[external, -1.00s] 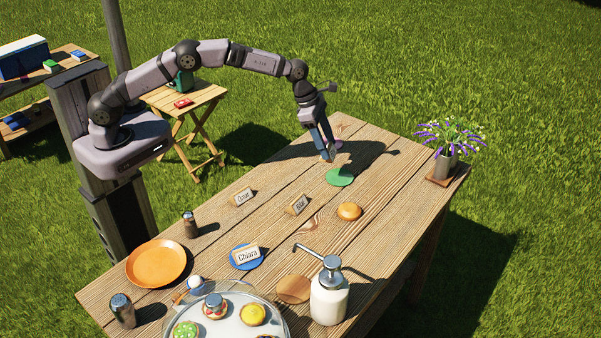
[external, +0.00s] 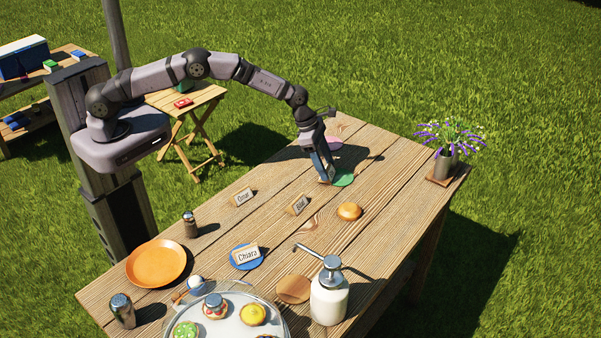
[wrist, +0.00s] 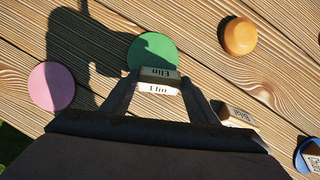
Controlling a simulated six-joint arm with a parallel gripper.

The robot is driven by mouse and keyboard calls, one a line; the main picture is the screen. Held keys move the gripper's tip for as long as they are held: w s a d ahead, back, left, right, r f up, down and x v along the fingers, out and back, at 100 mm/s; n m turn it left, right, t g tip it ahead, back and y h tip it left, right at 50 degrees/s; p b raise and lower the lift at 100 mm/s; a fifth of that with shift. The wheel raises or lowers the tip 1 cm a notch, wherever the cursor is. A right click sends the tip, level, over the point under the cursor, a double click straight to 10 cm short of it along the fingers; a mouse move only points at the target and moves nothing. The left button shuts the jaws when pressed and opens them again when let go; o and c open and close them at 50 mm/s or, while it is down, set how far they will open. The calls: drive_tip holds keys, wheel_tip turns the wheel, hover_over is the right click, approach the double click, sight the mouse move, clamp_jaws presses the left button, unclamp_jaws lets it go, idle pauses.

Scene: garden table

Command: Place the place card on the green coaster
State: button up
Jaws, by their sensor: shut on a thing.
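The place card (wrist: 158,84), lettered "Elin", is between the fingers of my gripper (external: 326,181), which is shut on it. The green coaster (external: 344,178) lies flat on the table beside the fingertips. In the wrist view the card covers the near edge of the green coaster (wrist: 151,48); most of the disc beyond is bare. The fingertips are low, close to the table. I cannot tell whether the card touches the coaster. In the external view the card is mostly hidden by the fingers.
A pink coaster (wrist: 52,86) lies left of the green one in the wrist view. Two other cards (external: 243,197) (external: 298,206) and a bun (external: 349,211) stand nearby. The "Chiara" card (external: 246,255) is on a blue coaster (external: 233,258). A flower pot (external: 445,166) is at the right.

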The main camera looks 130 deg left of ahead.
drive_tip(key=shift+f, duration=0.2)
drive_tip(key=o, duration=1)
drive_tip(key=shift+r, duration=0.1)
drive_tip(key=shift+o, duration=0.2)
drive_tip(key=shift+r, duration=0.25)
drive_tip(key=b+v, duration=0.2)
drive_tip(key=v, duration=1)
drive_tip(key=shift+b, duration=0.35)
drive_tip(key=shift+s+f, duration=0.1)
